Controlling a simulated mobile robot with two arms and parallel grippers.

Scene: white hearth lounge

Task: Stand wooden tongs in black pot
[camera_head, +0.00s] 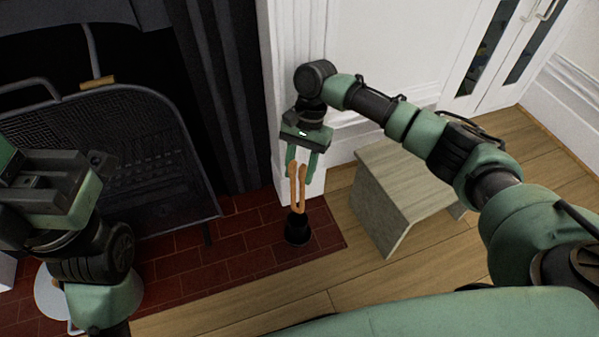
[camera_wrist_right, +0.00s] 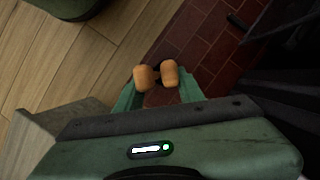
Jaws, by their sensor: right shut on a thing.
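The wooden tongs (camera_head: 301,186) hang nearly upright between the fingers of my right gripper (camera_head: 301,172), which is shut on them. The black pot (camera_head: 297,229) stands on the red brick hearth directly below. The lower end of the tongs meets the pot's rim in the head view; I cannot tell whether it is inside, above or in front of the opening. In the right wrist view two rounded wooden ends of the tongs (camera_wrist_right: 144,78) show just beyond my right gripper (camera_wrist_right: 158,95), which mostly hides the pot. My left gripper (camera_head: 15,165) is at the left edge, its jaws unclear.
A grey low table (camera_head: 385,195) stands right of the pot on the wood floor. A black mesh fire screen (camera_head: 125,150) stands to the left. A white wall pillar (camera_head: 285,100) rises just behind the right gripper.

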